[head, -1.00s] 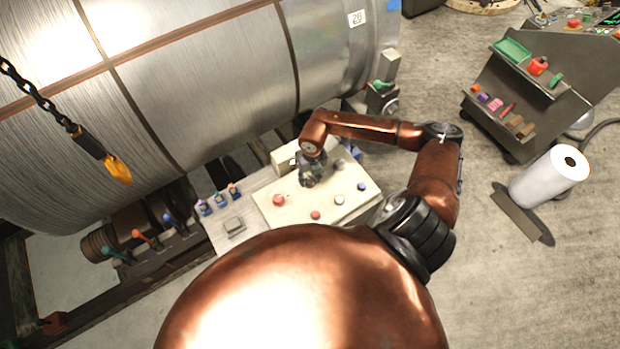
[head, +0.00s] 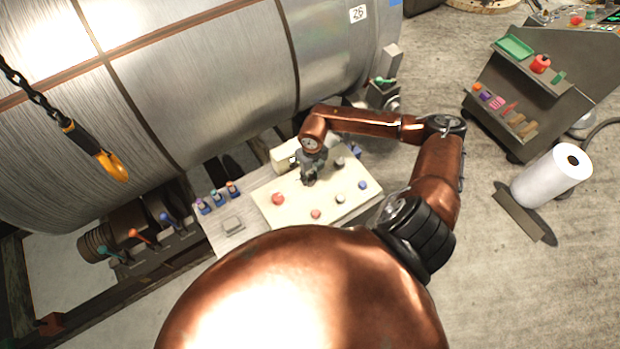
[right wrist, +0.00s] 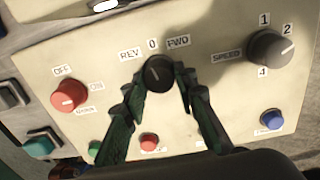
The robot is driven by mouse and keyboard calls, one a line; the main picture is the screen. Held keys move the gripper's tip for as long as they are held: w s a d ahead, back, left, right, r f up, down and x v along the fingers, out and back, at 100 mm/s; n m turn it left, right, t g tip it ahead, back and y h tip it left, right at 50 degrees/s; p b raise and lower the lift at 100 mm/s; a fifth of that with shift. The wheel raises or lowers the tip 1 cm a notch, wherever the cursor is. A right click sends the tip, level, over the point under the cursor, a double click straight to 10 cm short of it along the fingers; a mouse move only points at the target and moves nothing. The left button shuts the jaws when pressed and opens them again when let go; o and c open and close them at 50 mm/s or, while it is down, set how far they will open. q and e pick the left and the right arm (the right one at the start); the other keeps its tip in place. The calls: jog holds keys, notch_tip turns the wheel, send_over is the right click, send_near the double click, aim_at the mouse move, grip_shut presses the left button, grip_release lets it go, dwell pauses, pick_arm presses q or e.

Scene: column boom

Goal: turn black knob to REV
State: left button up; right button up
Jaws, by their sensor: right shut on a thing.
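The black knob (right wrist: 158,73) sits on the cream control panel (right wrist: 205,80), under the labels REV, 0 and FWD. Its pale mark seems to point up, near the 0. My right gripper (right wrist: 166,88) is shut on this knob, one dark finger on each side. In the head view my right gripper (head: 309,180) is at the panel and hides the knob. My left gripper is out of view.
A red OFF/ON knob (right wrist: 69,95) is left of the black knob; a grey SPEED knob (right wrist: 271,49) is right. Small red, green and blue buttons lie below. A large metal coil (head: 200,80) stands behind the panel.

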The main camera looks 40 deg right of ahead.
aim_at(311, 176)
jog(key=n+b, duration=0.3)
jog(key=shift+d+f, duration=0.1)
jog(key=shift+f, duration=0.1)
jog(key=shift+r+n+b, duration=0.15)
jog(key=shift+n+b, duration=1.35)
jog(key=shift+n, duration=0.3)
jog(key=o, duration=1.2)
jog(key=shift+c, duration=0.2)
jog(key=shift+w+r, duration=0.1)
jog(key=shift+r, duration=0.15)
notch_tip(311, 176, up, 12)
jog(key=shift+d+f, duration=0.15)
jog(key=shift+f, duration=0.05)
